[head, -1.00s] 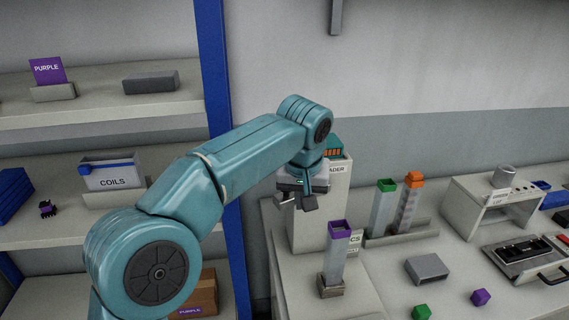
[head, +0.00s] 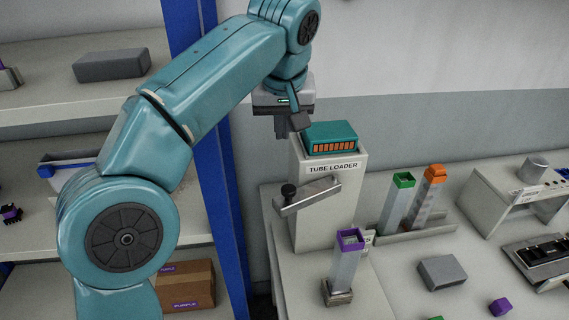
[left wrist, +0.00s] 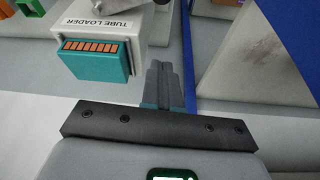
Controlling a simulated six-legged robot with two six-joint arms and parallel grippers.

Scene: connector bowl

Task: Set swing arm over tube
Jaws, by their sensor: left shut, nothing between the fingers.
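The bar points left and slightly down, away from the tube. A clear tube (head: 344,270) with a purple top stands upright in a small block in front of the loader, to the right of the knob. My left gripper (head: 285,128) is shut and empty, above and left of the loader's teal top (head: 331,138). In the left wrist view its fingers (left wrist: 163,85) are together beside the teal top. My right gripper is not in view.
Tubes with green (head: 397,200) and orange (head: 428,195) tops stand in a rack to the right. A grey block (head: 442,272) and a purple cube (head: 500,307) lie on the bench. A blue shelf post (head: 217,170) is close on the left.

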